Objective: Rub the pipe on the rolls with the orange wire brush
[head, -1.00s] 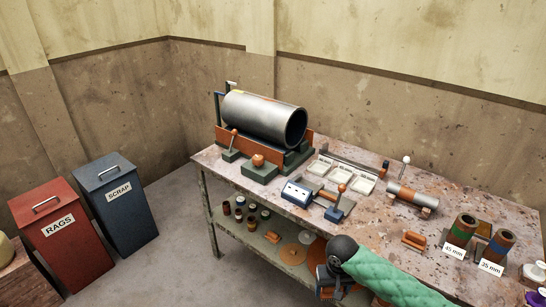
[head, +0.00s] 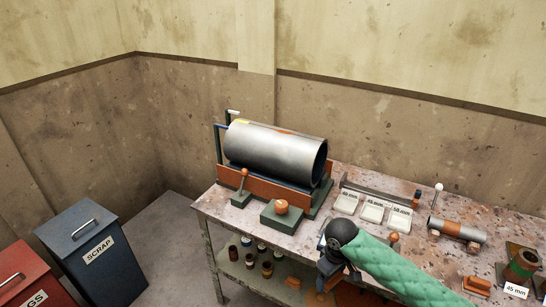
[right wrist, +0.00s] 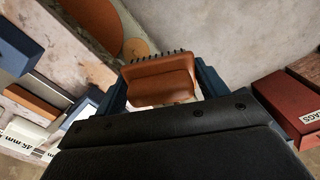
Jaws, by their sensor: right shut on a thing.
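The large grey metal pipe (head: 275,152) lies on the rolls of an orange-and-green stand (head: 262,188) at the back left of the workbench. In the head view my right gripper (head: 328,283) is low in front of the bench's front edge, apart from the pipe and right of it. In the right wrist view my right gripper (right wrist: 160,82) is shut on the orange wire brush (right wrist: 160,72), whose dark bristles show along its far edge. My left gripper is in neither view.
A lever (head: 242,184) and an orange knob on a green box (head: 281,212) stand before the pipe. Labelled trays (head: 372,213), a small pipe (head: 458,230) and an orange block (head: 478,286) lie to the right. A scrap bin (head: 92,255) stands left of the bench.

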